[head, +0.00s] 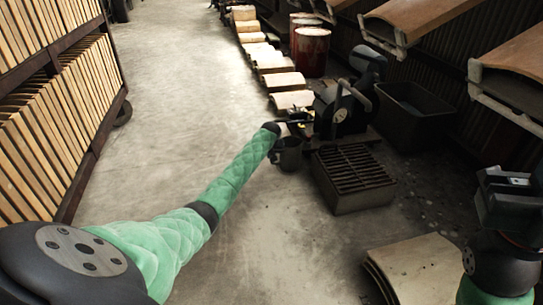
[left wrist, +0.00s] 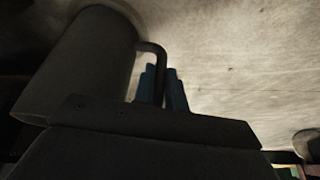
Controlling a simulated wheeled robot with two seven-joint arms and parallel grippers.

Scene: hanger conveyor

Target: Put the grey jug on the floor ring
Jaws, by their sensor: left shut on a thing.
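The grey jug (head: 287,153) hangs at the end of my left arm, just left of a slatted metal box in the head view. In the left wrist view the jug (left wrist: 75,70) fills the upper left, with its bent handle (left wrist: 153,47) on the right side. My left gripper (left wrist: 165,88) has its blue-tipped fingers shut on that handle. In the head view this gripper (head: 299,124) is small and dark against the machine behind it. My right gripper (head: 510,195) is at the right edge; its finger opening cannot be made out. I cannot pick out the floor ring.
The slatted box (head: 352,178) and a black machine (head: 340,108) stand right of the jug. A dark tub (head: 415,115), red drums (head: 311,52) and a row of curved panels (head: 282,82) lie beyond. A panel rack (head: 60,120) lines the left. The floor between is clear.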

